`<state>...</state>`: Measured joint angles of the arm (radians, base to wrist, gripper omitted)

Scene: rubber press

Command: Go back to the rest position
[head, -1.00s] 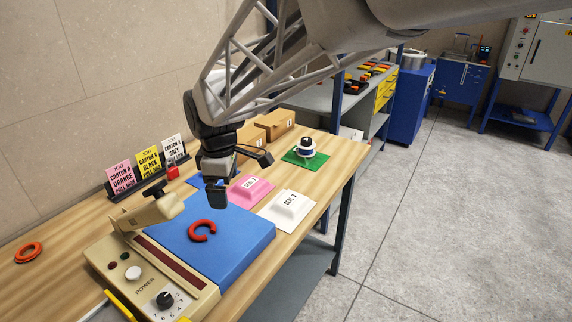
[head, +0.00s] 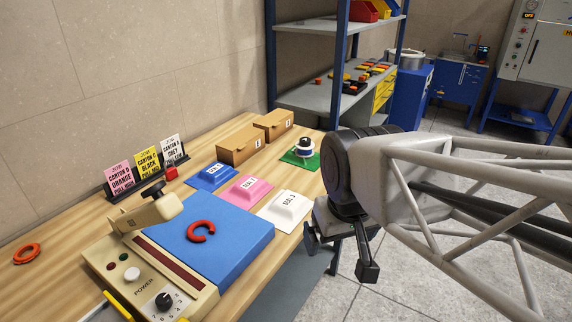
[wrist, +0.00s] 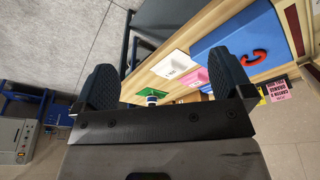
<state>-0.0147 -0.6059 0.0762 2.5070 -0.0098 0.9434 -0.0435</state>
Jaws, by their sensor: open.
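My gripper (head: 340,262) is at the right, out past the workbench's front edge, with the arm reaching in from the right side. In the wrist view my gripper (wrist: 168,90) shows two dark fingers spread wide apart with nothing between them. The workbench (head: 60,226) and its contents show beyond the fingers in the wrist view.
Cartons (head: 238,150), a green base (head: 303,160) with a spool and sign cards (head: 146,163) stand behind. Another orange ring (head: 27,254) lies at left. Open floor (head: 420,290) is at right.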

